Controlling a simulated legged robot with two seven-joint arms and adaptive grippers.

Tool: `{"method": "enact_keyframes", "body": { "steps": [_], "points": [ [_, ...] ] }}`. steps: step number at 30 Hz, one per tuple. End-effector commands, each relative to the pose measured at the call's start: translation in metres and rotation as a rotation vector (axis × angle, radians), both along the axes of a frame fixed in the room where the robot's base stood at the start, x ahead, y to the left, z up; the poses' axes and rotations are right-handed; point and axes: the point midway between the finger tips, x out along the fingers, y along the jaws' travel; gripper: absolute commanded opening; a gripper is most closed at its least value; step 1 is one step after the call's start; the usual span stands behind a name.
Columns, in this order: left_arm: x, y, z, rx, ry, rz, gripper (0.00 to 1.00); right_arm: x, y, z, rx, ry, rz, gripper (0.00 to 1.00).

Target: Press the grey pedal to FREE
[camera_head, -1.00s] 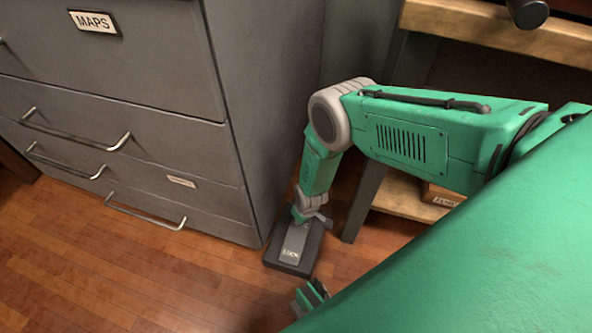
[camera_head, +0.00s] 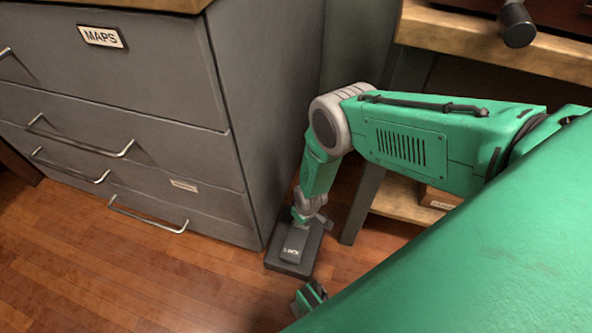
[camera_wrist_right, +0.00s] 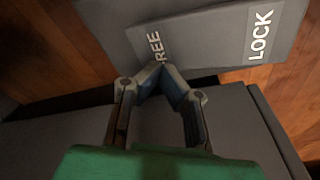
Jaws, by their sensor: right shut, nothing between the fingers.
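The grey rocker pedal (camera_head: 293,246) sits on a dark base on the floor beside the cabinet. Its LOCK end faces me in the head view. In the right wrist view the pedal plate (camera_wrist_right: 215,40) shows LOCK at the right and FREE further left, its first letter covered by my fingertips. My right gripper (camera_wrist_right: 162,70) is shut and empty, its tips over the FREE end. I cannot tell whether they touch it. In the head view the right gripper (camera_head: 303,220) is small and partly hidden over the pedal's far end.
A grey drawer cabinet (camera_head: 120,95) labelled MAPS stands left of the pedal. A wooden shelf unit (camera_head: 460,35) with a small box (camera_head: 437,198) stands to the right. Open wooden floor (camera_head: 130,265) lies in front.

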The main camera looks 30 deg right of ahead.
Motion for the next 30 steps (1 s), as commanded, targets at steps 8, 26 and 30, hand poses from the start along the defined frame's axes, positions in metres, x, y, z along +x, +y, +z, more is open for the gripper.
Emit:
{"method": "enact_keyframes", "body": {
  "steps": [8,26,30],
  "points": [
    [0.000,0.000,0.026,0.000,0.000,0.000,0.40,0.001,0.000,0.032,0.000,0.000,-0.002,0.00],
    [0.000,0.000,0.050,0.000,0.000,0.000,0.40,0.000,0.000,0.063,0.000,0.000,-0.001,0.00],
    [0.000,0.000,0.050,0.000,0.000,0.000,0.40,0.000,0.000,0.063,0.000,0.000,-0.001,0.00]
  ]
}}
